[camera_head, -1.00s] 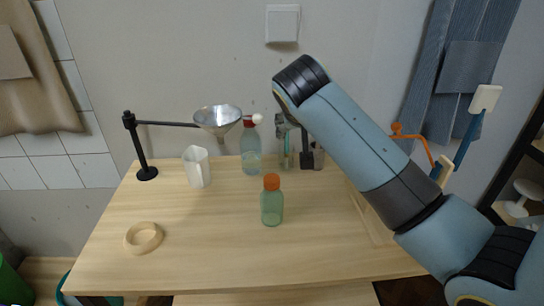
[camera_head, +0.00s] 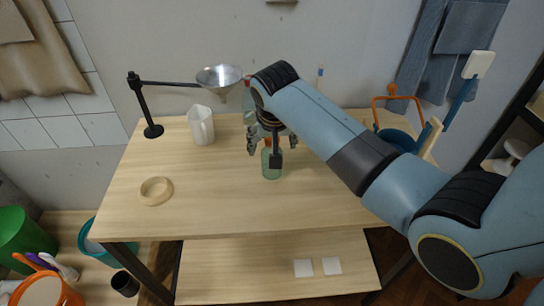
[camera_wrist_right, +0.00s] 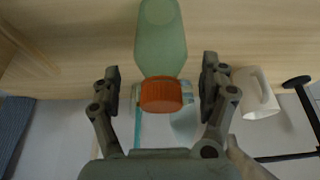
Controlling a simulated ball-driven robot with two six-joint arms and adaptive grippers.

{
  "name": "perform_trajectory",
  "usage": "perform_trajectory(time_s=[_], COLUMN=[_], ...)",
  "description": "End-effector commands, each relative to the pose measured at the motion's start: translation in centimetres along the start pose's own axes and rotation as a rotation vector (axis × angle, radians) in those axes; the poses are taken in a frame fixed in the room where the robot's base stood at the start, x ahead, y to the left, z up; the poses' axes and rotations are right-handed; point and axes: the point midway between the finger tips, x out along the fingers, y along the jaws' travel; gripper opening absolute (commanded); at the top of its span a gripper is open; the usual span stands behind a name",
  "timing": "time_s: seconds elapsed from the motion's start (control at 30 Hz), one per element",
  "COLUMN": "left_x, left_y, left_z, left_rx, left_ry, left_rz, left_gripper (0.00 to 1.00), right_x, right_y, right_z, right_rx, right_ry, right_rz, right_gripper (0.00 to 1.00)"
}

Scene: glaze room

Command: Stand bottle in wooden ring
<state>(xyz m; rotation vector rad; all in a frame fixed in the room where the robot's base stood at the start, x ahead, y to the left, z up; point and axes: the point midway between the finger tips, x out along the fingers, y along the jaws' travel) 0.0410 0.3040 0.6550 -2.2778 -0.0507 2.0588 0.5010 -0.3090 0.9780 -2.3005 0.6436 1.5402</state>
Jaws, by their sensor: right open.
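My right gripper (camera_head: 272,147) is open at the bottle's upper part. In the wrist view its fingers (camera_wrist_right: 161,78) are on either side of the bottle, with gaps on both sides. The wooden ring (camera_head: 142,191) lies flat and empty on the table's left part. My left gripper is not in view.
A white pitcher (camera_head: 201,126) stands at the back, beside a black stand (camera_head: 152,131) holding a metal funnel (camera_head: 219,76). Another bottle (camera_head: 249,106) stands behind, partly hidden by my arm. The table between the ring and the green bottle is clear.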

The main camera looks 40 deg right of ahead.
Motion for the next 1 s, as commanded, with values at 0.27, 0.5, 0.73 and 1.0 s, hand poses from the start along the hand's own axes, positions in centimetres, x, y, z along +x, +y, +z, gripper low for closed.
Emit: perform_trajectory(time_s=[0.27, 0.5, 0.73, 1.0], left_x=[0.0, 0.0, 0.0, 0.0], left_y=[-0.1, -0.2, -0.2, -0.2], left_z=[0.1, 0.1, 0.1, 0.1], left_rx=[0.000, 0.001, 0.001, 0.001], left_ry=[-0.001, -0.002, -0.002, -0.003], left_rz=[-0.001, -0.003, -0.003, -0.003], left_gripper=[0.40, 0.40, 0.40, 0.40], right_x=[1.7, 1.7, 1.7, 1.6], right_y=[-0.1, -0.1, -0.1, -0.1], right_z=[0.1, 0.1, 0.1, 0.0], right_rx=[0.001, 0.001, 0.001, 0.001], right_ry=[0.000, 0.001, 0.001, 0.001], right_rz=[-0.002, -0.002, -0.001, -0.002], right_gripper=[0.78, 0.61, 0.31, 0.06])
